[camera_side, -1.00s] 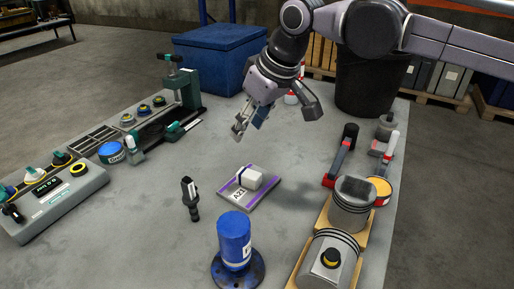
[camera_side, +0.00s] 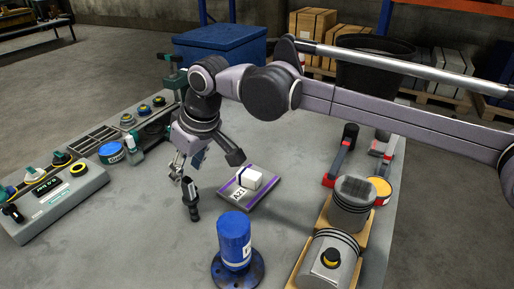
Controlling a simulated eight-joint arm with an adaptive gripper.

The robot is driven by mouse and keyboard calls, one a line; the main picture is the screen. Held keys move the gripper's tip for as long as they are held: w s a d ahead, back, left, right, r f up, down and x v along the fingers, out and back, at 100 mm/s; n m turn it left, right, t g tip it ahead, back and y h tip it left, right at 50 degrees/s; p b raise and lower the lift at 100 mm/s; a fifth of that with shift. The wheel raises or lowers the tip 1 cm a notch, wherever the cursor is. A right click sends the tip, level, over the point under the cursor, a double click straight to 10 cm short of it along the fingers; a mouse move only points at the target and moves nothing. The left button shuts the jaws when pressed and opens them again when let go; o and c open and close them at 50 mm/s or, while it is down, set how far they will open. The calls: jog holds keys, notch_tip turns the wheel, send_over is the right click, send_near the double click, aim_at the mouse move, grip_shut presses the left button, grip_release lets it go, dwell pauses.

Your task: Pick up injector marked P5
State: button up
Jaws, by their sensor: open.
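A dark, slim injector-like part (camera_side: 190,198) stands upright on the grey table, left of a purple-edged tray. I cannot read a P5 mark on it. My gripper (camera_side: 184,172) is open, its fingers pointing down just above and behind the top of this part. From this view I cannot tell whether the fingers touch it or reach around it.
A tray labelled A23 (camera_side: 236,203) with a white block lies close on the right. A blue cylinder on a flange (camera_side: 235,243) stands in front. Pistons (camera_side: 350,203) are at right. A grey control box (camera_side: 52,200) and test bench are at left.

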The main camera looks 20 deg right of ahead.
aim_at(187, 179)
jog(key=shift+x, duration=2.5)
jog(key=shift+s+d+f, duration=0.1)
jog(key=shift+s+d, duration=0.1)
grip_shut()
